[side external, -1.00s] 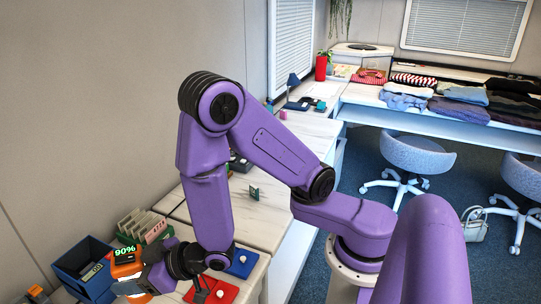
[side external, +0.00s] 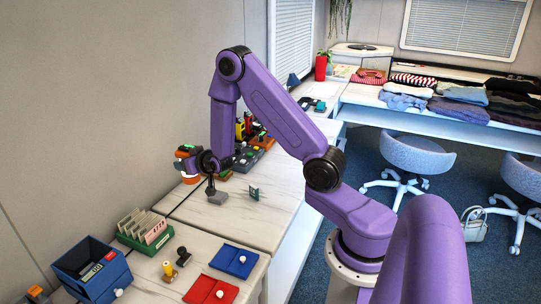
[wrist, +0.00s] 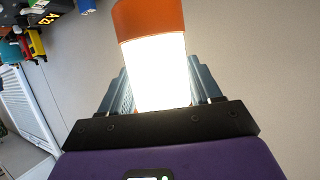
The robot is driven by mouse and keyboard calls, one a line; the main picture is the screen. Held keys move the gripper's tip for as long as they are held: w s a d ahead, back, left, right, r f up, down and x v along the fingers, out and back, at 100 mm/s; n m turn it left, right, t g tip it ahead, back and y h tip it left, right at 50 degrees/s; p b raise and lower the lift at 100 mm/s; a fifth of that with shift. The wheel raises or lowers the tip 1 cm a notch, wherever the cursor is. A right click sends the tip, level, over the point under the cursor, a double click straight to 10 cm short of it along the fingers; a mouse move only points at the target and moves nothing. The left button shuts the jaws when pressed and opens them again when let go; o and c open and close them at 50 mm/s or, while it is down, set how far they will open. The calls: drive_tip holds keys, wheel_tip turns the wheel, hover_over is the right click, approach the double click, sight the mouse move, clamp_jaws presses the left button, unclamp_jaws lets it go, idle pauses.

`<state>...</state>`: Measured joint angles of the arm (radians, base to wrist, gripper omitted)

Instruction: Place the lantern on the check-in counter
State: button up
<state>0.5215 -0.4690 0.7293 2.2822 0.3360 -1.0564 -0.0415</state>
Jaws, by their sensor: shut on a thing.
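The lantern (side external: 190,178) has orange ends and a white body. My gripper (side external: 192,164) is shut around its middle, over the far section of the pale counter (side external: 225,215) beside the wall. In the wrist view the lantern (wrist: 155,75) glows white below its orange cap, between the two grey fingers of my gripper (wrist: 157,90). It looks roughly upright in the side view. I cannot tell whether its base touches the counter; the gripper hides part of it.
A grey stand (side external: 216,194) and a small green card holder (side external: 254,192) are close to the right. A dark tray of coloured tools (side external: 246,158) is behind. A blue bin (side external: 92,270), card rack (side external: 145,232), blue pad (side external: 235,260) and red pad (side external: 212,290) are in front.

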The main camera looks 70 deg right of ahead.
drive_tip(key=s+d+m+g+h, duration=0.15)
drive_tip(key=s+d, duration=0.35)
drive_tip(key=d, duration=0.6)
drive_tip(key=s+d+m+g+h, duration=0.15)
drive_tip(key=s+d, duration=0.25)
drive_tip(key=d, duration=0.6)
drive_tip(key=s+d+m+g+h, duration=0.1)
drive_tip(key=s+d+m+h, duration=0.3)
drive_tip(key=d, duration=0.7)
drive_tip(key=shift+n+y, duration=0.6)
drive_tip(key=shift+y, duration=0.1)
drive_tip(key=shift+s+d+f, duration=0.1)
drive_tip(key=shift+s+f, duration=0.1)
drive_tip(key=shift+f, duration=2.2)
drive_tip(key=shift+s+f, duration=0.25)
drive_tip(key=shift+f, duration=2.2)
drive_tip(key=shift+s+d+f, duration=0.1)
drive_tip(key=shift+s+f, duration=0.1)
drive_tip(key=shift+f, duration=2.2)
drive_tip(key=shift+f, duration=0.1)
drive_tip(key=o, duration=1.3)
drive_tip(key=shift+a, duration=0.1)
